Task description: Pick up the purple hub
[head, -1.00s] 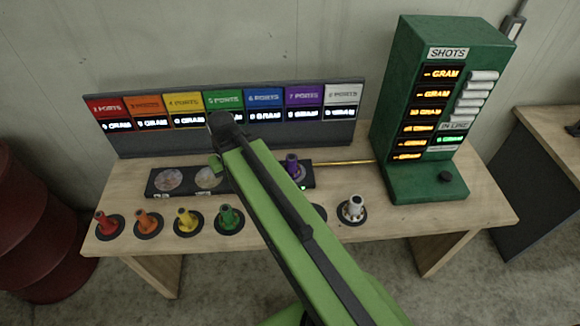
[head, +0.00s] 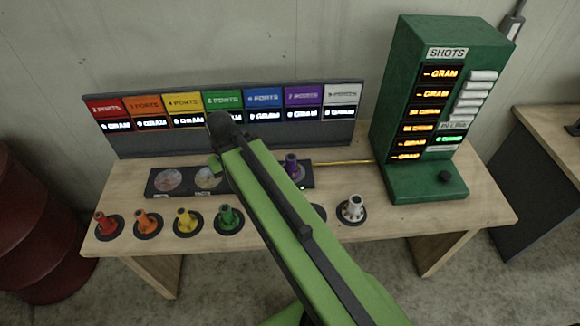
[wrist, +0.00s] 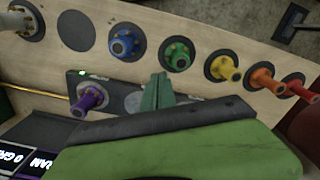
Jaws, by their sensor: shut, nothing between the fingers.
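The purple hub (head: 292,165) stands upright at the right end of the low black tray (head: 160,193), just right of my arm. In the wrist view the purple hub (wrist: 90,98) is to the left of my gripper (wrist: 157,90), clearly apart from it. My gripper's green fingers are closed together with nothing between them, over the middle of the tray. In the head view only a small green part of my gripper (head: 215,163) shows beside the dark wrist.
Red, orange, yellow and green hubs (head: 228,217) stand on dark discs along the table front. A blue hub (wrist: 125,43) shows in the wrist view. An empty disc (wrist: 76,30) lies between it and the white hub (head: 352,207). A green SHOTS box (head: 425,185) stands right.

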